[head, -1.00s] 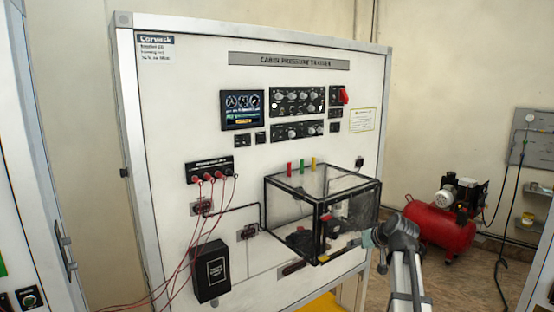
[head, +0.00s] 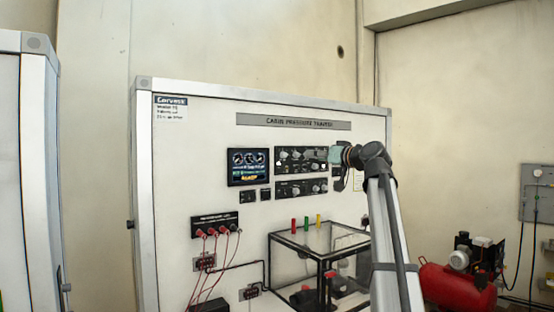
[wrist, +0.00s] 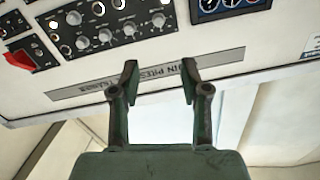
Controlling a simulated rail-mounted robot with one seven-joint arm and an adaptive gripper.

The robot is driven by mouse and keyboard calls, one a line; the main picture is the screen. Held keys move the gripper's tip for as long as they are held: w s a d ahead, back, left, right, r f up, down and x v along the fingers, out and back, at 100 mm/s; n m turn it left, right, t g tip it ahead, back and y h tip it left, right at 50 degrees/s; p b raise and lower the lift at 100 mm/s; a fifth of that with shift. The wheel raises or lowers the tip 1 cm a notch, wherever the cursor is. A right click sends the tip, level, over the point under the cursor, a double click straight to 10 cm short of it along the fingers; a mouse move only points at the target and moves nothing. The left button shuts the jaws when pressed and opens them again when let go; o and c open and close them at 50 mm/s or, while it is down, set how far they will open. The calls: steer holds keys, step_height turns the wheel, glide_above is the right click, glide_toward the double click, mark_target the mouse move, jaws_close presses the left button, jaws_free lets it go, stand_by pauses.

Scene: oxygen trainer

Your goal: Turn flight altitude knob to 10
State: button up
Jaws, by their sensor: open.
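The upper black knob panel (head: 287,160) is on the white trainer board, below the title strip. A second black knob panel (head: 300,189) is under it. Several silver knobs (wrist: 129,28) show on a panel at the top of the wrist view, which looks upside down. The labels are too small to read, so I cannot tell which knob is flight altitude. My gripper (wrist: 160,76) is open and empty, its two fingers apart over the title strip (wrist: 140,80). Contact is not visible.
A screen (head: 248,167) is left of the panels. A red switch cover (wrist: 18,59) is beside the knobs in the wrist view. A clear case (head: 300,262) with coloured posts juts out below. Red cables (head: 213,260) hang at left. A red compressor (head: 450,285) stands at right.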

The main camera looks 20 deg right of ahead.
mark_target(286, 155)
steer(key=p+x, duration=0.5)
steer(key=x, duration=1)
steer(key=shift+w+p, duration=0.35)
steer(key=shift+w, duration=0.05)
steer(key=shift+w+a, duration=0.15)
steer(key=shift+w, duration=0.4)
steer(key=shift+c, duration=0.3)
jaws_close()
